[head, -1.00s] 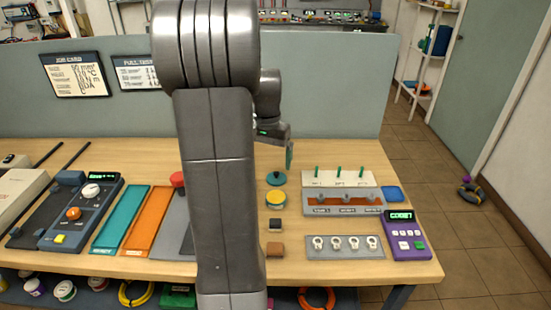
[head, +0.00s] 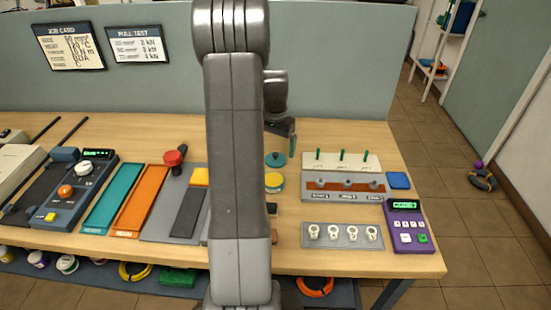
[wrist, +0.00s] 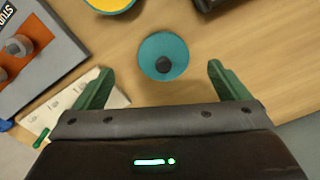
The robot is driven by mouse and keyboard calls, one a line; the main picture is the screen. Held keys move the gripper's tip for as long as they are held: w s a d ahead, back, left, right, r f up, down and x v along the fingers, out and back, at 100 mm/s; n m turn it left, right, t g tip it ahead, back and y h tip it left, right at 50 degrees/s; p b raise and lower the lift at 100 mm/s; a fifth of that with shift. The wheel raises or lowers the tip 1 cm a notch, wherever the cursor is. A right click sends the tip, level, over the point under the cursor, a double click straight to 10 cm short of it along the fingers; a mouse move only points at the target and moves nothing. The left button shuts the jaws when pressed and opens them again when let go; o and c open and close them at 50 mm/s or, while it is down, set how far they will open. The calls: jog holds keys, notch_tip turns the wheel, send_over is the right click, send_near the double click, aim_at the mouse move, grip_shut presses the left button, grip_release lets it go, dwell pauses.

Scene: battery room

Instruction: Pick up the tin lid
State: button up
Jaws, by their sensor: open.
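The tin lid, a teal disc with a dark knob on top, lies on the wooden bench in the head view (head: 275,160) and in the wrist view (wrist: 149,46). A yellow-topped tin (head: 274,180) stands just in front of it, and part of it shows at the top of the wrist view (wrist: 108,4). My gripper (head: 292,143) is above the bench, just right of and beyond the lid in the head view. In the wrist view its green fingers (wrist: 158,80) are spread wide and empty, with the lid ahead between them.
Right of the lid are a white board with green pegs (head: 340,161), a busbar panel (head: 343,187), a tray of lugs (head: 342,235) and a purple meter (head: 408,225). My arm hides part of the bench middle. A grey partition (head: 330,80) stands behind.

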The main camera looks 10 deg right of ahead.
aim_at(275, 155)
jog(key=shift+w+f+p, duration=0.2)
jog(key=shift+f+p, duration=0.2)
jog(key=shift+f, duration=1.95)
jog(key=shift+a, duration=0.1)
jog(key=c, duration=1)
jog(key=shift+c, duration=0.2)
